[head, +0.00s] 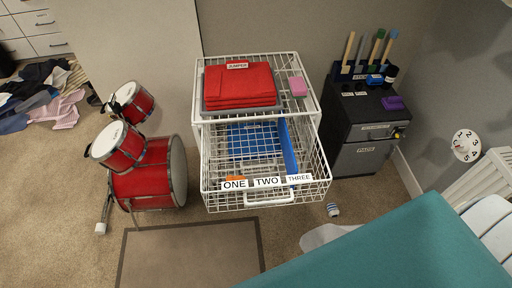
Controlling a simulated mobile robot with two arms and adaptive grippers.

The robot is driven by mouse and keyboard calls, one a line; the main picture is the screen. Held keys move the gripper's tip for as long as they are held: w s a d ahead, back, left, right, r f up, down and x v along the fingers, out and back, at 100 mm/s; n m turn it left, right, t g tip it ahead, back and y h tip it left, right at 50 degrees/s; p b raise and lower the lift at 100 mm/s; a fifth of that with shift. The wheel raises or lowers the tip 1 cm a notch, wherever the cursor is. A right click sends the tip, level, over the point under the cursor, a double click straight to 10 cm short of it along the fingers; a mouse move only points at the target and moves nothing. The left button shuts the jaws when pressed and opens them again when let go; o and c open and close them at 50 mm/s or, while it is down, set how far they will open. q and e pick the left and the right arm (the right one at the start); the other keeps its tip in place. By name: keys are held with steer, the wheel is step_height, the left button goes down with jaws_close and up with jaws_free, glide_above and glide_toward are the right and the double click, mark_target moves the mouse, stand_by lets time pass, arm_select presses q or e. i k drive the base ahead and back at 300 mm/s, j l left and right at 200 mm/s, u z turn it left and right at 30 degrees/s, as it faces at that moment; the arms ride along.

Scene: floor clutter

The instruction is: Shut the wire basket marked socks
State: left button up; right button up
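A white wire basket (222,206) is pulled out from the front of a white wire frame (197,100). Its front carries labels reading ONE, TWO and THREE, above a white handle (268,202). I can read no label saying socks. A blue divider (289,148) stands inside towards the right, and a blue gridded piece (254,139) lies towards the back. Something orange (235,178) shows just behind the ONE label. Any lower baskets are hidden beneath it. Neither of my grippers is in view.
Folded red cloth (238,84) with a JUMPER label and a pink block (298,86) sit on top. Red drums (150,176) stand left, a dark cabinet (362,152) right. A mat (190,255) lies in front; a small striped item (333,209) and teal surface (400,250) are lower right.

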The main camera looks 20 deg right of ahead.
mark_target(303, 178)
steer(key=z, duration=0.8)
